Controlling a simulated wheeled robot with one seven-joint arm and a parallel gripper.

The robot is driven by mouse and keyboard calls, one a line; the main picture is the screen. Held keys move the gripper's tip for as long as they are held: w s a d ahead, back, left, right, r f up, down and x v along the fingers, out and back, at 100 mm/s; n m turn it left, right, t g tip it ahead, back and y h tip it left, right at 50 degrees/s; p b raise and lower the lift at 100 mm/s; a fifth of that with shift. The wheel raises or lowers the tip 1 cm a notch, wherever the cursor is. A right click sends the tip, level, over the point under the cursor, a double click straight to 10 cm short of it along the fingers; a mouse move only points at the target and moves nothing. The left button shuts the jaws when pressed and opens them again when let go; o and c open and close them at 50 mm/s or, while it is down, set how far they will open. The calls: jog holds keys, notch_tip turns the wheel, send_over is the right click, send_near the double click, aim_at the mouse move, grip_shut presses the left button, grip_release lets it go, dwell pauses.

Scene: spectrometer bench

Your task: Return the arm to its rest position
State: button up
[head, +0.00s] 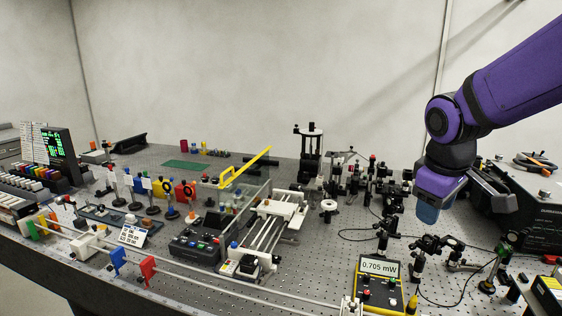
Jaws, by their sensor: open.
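My arm comes in from the upper right, with purple and dark grey links, and its wrist (441,185) hangs bent over the right part of the bench. A blue part sits at the bottom of the wrist. My gripper (498,196) seems to be the dark grey part at the wrist's right side, open, with nothing seen between its jaws. It overlaps the black box behind it in the picture, and I cannot tell whether they touch. The jaw tips are hard to make out against that dark box.
The perforated bench (310,268) is crowded. Optical posts (385,235) stand below and left of the wrist. A yellow meter (380,286) reads 0.705 mW. The black box (535,215) is at the right. A white rail stage (275,225) and clear panel are mid-bench. The air above is open.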

jog(key=s+r+m+t, duration=0.1)
jog(key=s+r+m, duration=0.1)
jog(key=s, duration=0.3)
jog(key=s+d+r+m+y, duration=0.1)
jog(key=s+r+m, duration=0.1)
jog(key=s, duration=0.3)
jog(key=s+d+r+m+t, duration=0.1)
jog(key=s+r+m, duration=0.1)
jog(key=s, duration=0.4)
jog(key=shift+m+t, duration=0.3)
jog(key=shift+m, duration=0.1)
